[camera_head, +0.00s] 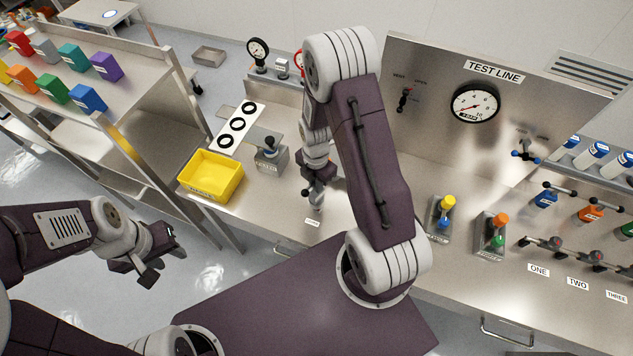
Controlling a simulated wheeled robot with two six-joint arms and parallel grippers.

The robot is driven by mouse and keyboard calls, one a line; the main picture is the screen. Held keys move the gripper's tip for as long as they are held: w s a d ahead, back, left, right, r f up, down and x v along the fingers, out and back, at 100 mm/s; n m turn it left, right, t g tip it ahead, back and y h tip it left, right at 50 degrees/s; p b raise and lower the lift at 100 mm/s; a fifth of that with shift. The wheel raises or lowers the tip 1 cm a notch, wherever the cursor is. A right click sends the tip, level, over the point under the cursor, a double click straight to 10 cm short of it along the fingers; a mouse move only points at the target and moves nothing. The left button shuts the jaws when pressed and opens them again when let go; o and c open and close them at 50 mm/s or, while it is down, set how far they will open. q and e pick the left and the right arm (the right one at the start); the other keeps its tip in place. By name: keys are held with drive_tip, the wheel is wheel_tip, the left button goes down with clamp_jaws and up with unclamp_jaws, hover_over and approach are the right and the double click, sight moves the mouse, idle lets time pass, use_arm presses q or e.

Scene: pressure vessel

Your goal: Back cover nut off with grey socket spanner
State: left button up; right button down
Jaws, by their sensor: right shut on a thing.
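My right gripper (319,188) is shut on a small grey piece (318,205), which looks like the grey socket spanner. It hangs down over the steel bench, just above a small white label (312,222). Whether its lower end touches the bench I cannot tell. My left gripper (160,257) is open and empty over the floor at the left, away from the bench. I cannot make out the cover or its back nut; my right arm hides the middle of the bench.
A yellow bin (211,178), a white strip with black rings (238,129) and a grey block stand (271,160) are left of my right gripper. Stands with yellow-blue (441,218) and orange-green pieces (491,236) are at right. The test line panel (425,120) rises behind.

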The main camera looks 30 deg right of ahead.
drive_tip(key=shift+s+d+f+b, duration=0.15)
drive_tip(key=shift+f+b, duration=0.25)
drive_tip(key=shift+f, duration=0.25)
drive_tip(key=shift+s+d+f+b, duration=0.1)
drive_tip(key=shift+f+b, duration=0.3)
drive_tip(key=shift+f, duration=0.2)
drive_tip(key=shift+w+a+f+b, duration=0.15)
drive_tip(key=shift+f+b, duration=0.75)
drive_tip(key=shift+f, duration=0.3)
drive_tip(key=shift+r, duration=0.1)
